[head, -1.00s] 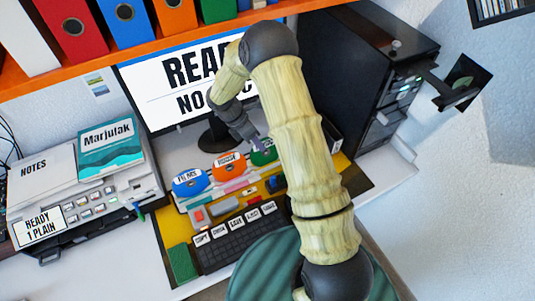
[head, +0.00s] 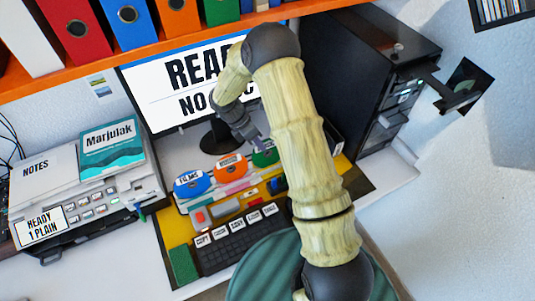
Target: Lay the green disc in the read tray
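The green disc (head: 266,154) stands at the right end of a row of labelled discs behind the keyboard, partly hidden by my arm. My gripper (head: 257,144) is at the upper left edge of the green disc, pointing down. It is too small and too covered to tell whether its fingers are open or touching the disc. A dark tray (head: 457,98) juts out to the right from the black computer tower (head: 365,70). It looks like the read tray and appears empty.
An orange disc (head: 231,167) and a blue disc (head: 191,184) stand left of the green one. The monitor (head: 165,85) rises behind them. The keyboard (head: 238,240) lies in front. A printer (head: 95,195) is at left. The white desk right of the tower's foot is clear.

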